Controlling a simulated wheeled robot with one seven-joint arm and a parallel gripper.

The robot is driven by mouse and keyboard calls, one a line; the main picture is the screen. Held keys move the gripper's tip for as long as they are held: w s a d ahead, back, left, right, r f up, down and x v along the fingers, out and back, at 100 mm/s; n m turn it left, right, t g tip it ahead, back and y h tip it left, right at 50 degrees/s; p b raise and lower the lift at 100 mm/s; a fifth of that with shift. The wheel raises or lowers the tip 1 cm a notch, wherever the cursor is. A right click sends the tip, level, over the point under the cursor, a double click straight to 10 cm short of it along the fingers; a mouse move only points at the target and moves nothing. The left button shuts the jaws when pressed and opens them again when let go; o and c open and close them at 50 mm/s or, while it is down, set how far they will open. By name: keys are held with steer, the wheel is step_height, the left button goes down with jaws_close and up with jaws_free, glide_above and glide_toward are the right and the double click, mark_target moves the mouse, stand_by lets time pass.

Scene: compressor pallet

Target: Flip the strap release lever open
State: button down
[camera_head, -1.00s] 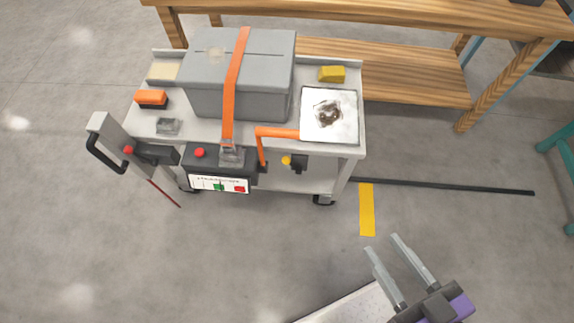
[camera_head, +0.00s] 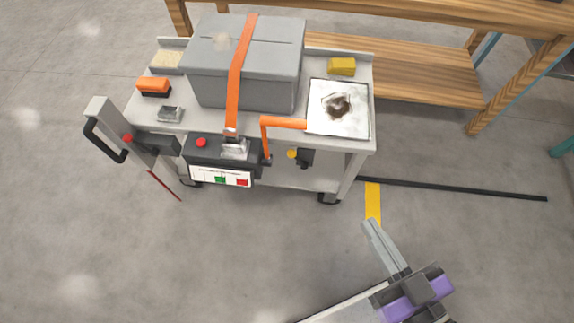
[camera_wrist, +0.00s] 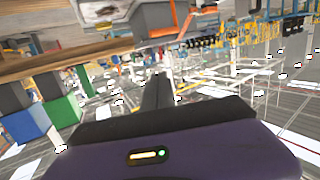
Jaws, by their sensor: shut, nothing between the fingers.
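An orange strap (camera_head: 237,75) runs over a grey compressor case (camera_head: 205,72) on a cart and down its front to a silver metal buckle (camera_head: 235,148). Right of the buckle, an orange bent bar (camera_head: 285,123) rises and turns right; I cannot tell which of these parts is the release lever. My gripper (camera_head: 370,224) is at the lower right, in front of the cart and well apart from it. Its fingers are together and empty. The shut fingers also show in the wrist view (camera_wrist: 158,88), where the strap cannot be clearly made out.
The cart (camera_head: 345,140) carries a stained white plate (camera_head: 355,122), a yellow block (camera_head: 341,66) and an orange block (camera_head: 154,85). A black handle (camera_head: 105,143) juts out left. A wooden bench (camera_head: 400,75) stands behind. A dark bar (camera_head: 450,188) lies on the floor; the front floor is clear.

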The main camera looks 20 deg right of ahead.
steer(key=w+a+f+n+b, duration=0.2)
steer(key=w+f+n+b, duration=0.3)
steer(key=w+f, duration=0.4)
steer(key=w+a+f+n+b, duration=0.2)
steer(key=w+f+n+b, duration=0.4)
steer(key=f, duration=0.4)
steer(key=n+b, duration=0.3)
steer(key=n, duration=0.7)
glide_toward(297, 159)
steer(key=shift+h, duration=0.4)
steer(key=shift+s+a+r, duration=0.1)
steer(key=shift+a+r, duration=0.25)
steer(key=shift+a, duration=0.45)
steer(key=shift+w+a+r, duration=0.1)
steer(key=shift+a+r, duration=0.3)
steer(key=shift+a, duration=0.35)
steer(key=shift+s+a+r, duration=0.1)
steer(key=shift+a+r, duration=0.25)
steer(key=shift+a, duration=0.45)
steer(key=w+f, duration=0.2)
steer(key=w, duration=0.8)
steer(key=shift+d, duration=0.25)
steer(key=shift+s+d, duration=0.1)
steer(key=shift+s, duration=0.05)
